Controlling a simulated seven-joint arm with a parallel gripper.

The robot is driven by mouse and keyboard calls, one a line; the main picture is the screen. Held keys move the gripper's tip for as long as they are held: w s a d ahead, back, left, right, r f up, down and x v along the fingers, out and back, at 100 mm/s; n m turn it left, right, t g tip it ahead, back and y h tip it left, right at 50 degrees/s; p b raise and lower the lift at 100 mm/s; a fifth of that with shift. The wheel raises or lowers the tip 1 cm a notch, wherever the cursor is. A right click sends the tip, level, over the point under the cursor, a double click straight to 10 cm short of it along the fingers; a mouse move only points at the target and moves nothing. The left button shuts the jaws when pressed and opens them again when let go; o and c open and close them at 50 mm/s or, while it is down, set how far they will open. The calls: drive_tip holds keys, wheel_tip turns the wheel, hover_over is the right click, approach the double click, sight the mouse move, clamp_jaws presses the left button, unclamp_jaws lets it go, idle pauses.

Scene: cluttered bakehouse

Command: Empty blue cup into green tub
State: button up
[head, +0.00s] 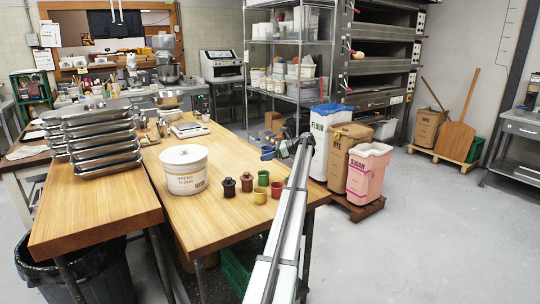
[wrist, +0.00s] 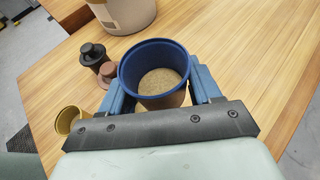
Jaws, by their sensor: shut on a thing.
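The blue cup (wrist: 128,82) sits between my gripper's blue fingers (wrist: 158,84) in the wrist view, its mouth facing the camera. Beige, grainy stuff shows inside it. In the head view my gripper (head: 270,152) is above the far right part of the wooden table, and the cup is hard to make out there. A small green tub (head: 263,178) stands on the table below and slightly left of my gripper in the picture. The green tub is not seen in the wrist view.
A red cup (head: 277,190) and a yellow cup (head: 259,196) stand close to the green tub. Stacked metal pans (head: 104,150) fill the table's left. The front tabletop is clear.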

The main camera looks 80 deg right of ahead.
drive_tip(key=shift+a+f+n+y, duration=0.1)
drive_tip(key=shift+a+n+y, duration=0.5)
drive_tip(key=shift+a+y, duration=0.1)
drive_tip(key=shift+f, duration=1.9)
drive_tip(key=shift+s+d+r+n+g+h, duration=0.15)
drive_tip(key=shift+r+n+g+h, duration=0.2)
drive_tip(key=shift+n+g+h, duration=0.2)
drive_tip(key=shift+s+d+r+n+g+h, duration=0.1)
drive_tip(key=shift+r+n+g+h, duration=0.2)
drive_tip(key=shift+n+g+h, duration=0.25)
drive_tip(key=n+g+h, duration=0.2)
drive_tip(key=shift+d+r+h, duration=0.1)
drive_tip(key=shift+r+h, duration=0.3)
drive_tip(key=n+g+h, duration=0.1)
drive_tip(key=h, duration=0.1)
drive_tip(key=shift+n+h, duration=0.4)
drive_tip(key=n+h, duration=0.1)
drive_tip(key=n+g+h, duration=0.1)
drive_tip(key=h, duration=0.2)
drive_tip(key=shift+w+a+f+n+g, duration=0.15)
drive_tip(key=shift+a+f+n+g, duration=0.15)
drive_tip(key=shift+n, duration=0.1)
